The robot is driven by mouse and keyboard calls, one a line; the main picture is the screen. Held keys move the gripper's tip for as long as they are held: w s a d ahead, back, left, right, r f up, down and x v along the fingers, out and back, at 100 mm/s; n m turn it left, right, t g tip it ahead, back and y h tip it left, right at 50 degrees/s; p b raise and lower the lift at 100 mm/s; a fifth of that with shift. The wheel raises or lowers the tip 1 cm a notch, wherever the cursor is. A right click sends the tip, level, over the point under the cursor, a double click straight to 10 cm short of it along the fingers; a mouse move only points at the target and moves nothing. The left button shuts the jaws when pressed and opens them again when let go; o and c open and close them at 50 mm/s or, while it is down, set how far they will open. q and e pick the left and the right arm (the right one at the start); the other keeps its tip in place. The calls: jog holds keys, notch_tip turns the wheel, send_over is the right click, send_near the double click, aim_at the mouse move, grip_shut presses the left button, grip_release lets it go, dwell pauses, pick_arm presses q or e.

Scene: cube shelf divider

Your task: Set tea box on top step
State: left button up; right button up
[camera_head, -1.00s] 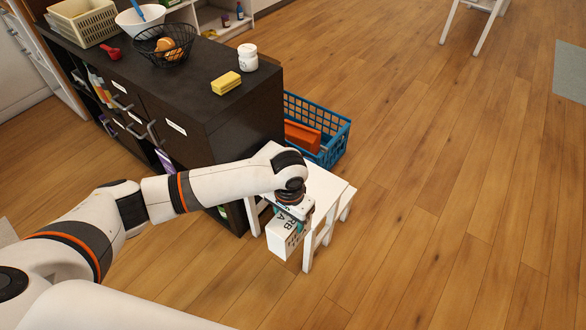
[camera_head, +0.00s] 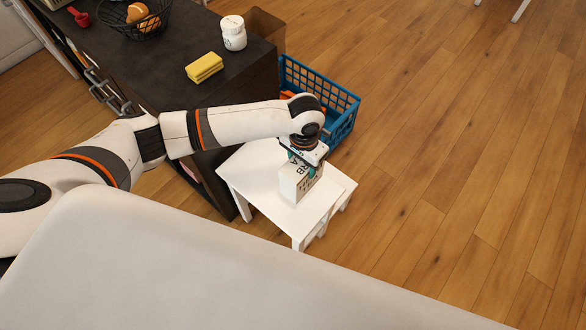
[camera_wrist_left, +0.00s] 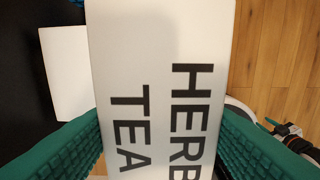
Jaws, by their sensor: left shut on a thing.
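The white tea box (camera_head: 297,183), with dark lettering, stands upright over the top step of the white step stool (camera_head: 257,178). I cannot tell whether its base touches the step or hangs just above it. My left gripper (camera_head: 304,163) points down and is shut on the upper part of the box. In the left wrist view the tea box (camera_wrist_left: 160,50) fills the middle, reading "HERB TEA", between the green finger pads. Part of a white surface shows left of it.
The dark counter (camera_head: 150,75) stands left of the stool, with a yellow sponge (camera_head: 204,68) and a white jar (camera_head: 233,33) on top. A blue basket (camera_head: 340,105) sits behind the stool. The wooden floor to the right is clear.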

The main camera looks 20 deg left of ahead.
pick_arm(q)
notch_tip(320, 180, down, 8)
jog(key=shift+f+b, duration=0.1)
jog(key=shift+b, duration=0.4)
jog(key=shift+s, duration=0.1)
jog(key=o, duration=1.3)
jog(key=shift+f, duration=0.1)
notch_tip(320, 180, up, 12)
jog(key=shift+r+p, duration=0.2)
jog(key=shift+p, duration=0.6)
